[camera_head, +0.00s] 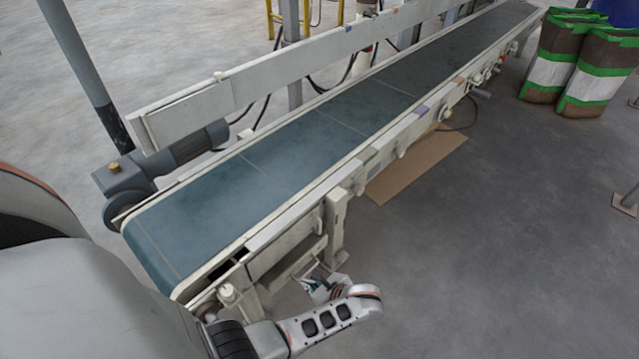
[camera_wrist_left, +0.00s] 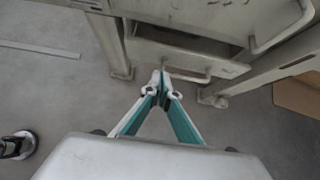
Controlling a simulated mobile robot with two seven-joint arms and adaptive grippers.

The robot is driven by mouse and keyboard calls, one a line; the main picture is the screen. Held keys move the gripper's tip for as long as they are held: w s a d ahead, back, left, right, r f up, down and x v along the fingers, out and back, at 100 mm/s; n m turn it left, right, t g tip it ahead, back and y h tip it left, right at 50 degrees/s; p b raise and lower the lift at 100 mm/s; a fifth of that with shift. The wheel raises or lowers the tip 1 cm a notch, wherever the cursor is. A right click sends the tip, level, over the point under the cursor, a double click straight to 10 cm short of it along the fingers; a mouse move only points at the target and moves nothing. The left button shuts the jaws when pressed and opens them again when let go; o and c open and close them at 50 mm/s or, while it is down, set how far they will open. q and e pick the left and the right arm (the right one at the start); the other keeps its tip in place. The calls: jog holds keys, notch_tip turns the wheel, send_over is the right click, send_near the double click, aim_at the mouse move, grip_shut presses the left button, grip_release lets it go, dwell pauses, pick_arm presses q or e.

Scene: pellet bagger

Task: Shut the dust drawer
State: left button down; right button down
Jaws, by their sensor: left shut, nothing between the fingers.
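The dust drawer appears to be the grey metal box (camera_wrist_left: 215,66) under the conveyor frame, with a bar handle on its front. A dark gap shows above its front panel, so it looks partly out, though how far I cannot tell. In the head view that area under the conveyor end is mostly hidden. My left gripper (camera_wrist_left: 161,79) is shut and empty, its fingertips together just left of the handle in the picture. Whether they touch the drawer I cannot tell. It also shows in the head view (camera_head: 322,287), below the conveyor's near end. My right gripper is out of view.
The conveyor (camera_head: 290,150) with its green belt runs from near left to far right. A frame leg (camera_head: 336,228) stands close to my left gripper. A cardboard sheet (camera_head: 415,165) lies on the floor. Stacked bags (camera_head: 600,72) stand far right.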

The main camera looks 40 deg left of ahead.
aim_at(290, 276)
pick_arm(q)
jog(key=a, duration=0.2)
jog(key=a+f, duration=0.1)
jog(key=a, duration=0.2)
jog(key=shift+w+a+f+b, duration=0.15)
jog(key=shift+w+b, duration=0.05)
jog(key=shift+b, duration=0.1)
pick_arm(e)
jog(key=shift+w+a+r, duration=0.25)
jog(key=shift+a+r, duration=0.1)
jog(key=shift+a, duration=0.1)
pick_arm(q)
jog(key=shift+w+a+r+p, duration=0.15)
jog(key=shift+a+p, duration=0.05)
jog(key=shift+a, duration=0.25)
jog(key=shift+w+a+r+p, duration=0.1)
jog(key=shift+a+r+p, duration=0.1)
jog(key=shift+a, duration=0.25)
jog(key=shift+a+f, duration=0.1)
jog(key=shift+a, duration=0.3)
jog(key=shift+s+f, duration=0.15)
jog(key=shift+f, duration=0.1)
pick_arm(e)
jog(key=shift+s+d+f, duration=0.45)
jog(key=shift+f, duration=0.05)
